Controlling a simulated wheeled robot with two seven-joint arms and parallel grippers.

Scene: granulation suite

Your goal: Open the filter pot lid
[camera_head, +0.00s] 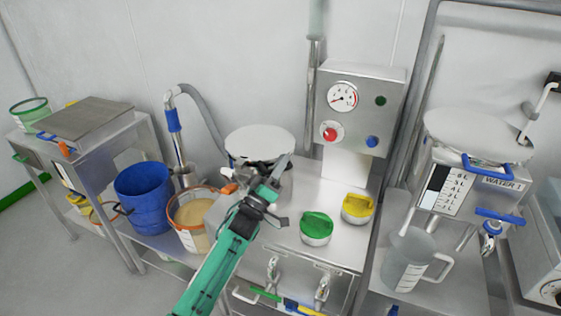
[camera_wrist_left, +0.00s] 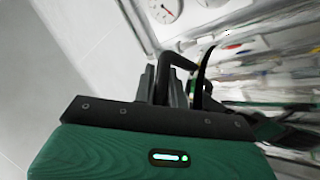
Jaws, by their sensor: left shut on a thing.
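The filter pot is a steel pot with a pale round lid (camera_head: 260,142), standing at the back of the steel bench. My left gripper (camera_head: 262,175) reaches in from the front and is at the lid's front edge, covering much of the pot's front. In the left wrist view my left gripper (camera_wrist_left: 172,88) is shut on a dark bent handle (camera_wrist_left: 178,57), which stands between its fingers. I cannot tell whether the lid is lifted off the rim. My right gripper is not in view.
A control box (camera_head: 360,108) with a gauge and buttons stands right of the pot. Green (camera_head: 316,228) and yellow (camera_head: 357,208) lidded cups stand in front. A blue bucket (camera_head: 144,196) and an orange-rimmed bucket (camera_head: 193,218) are at left, a jug (camera_head: 408,262) at right.

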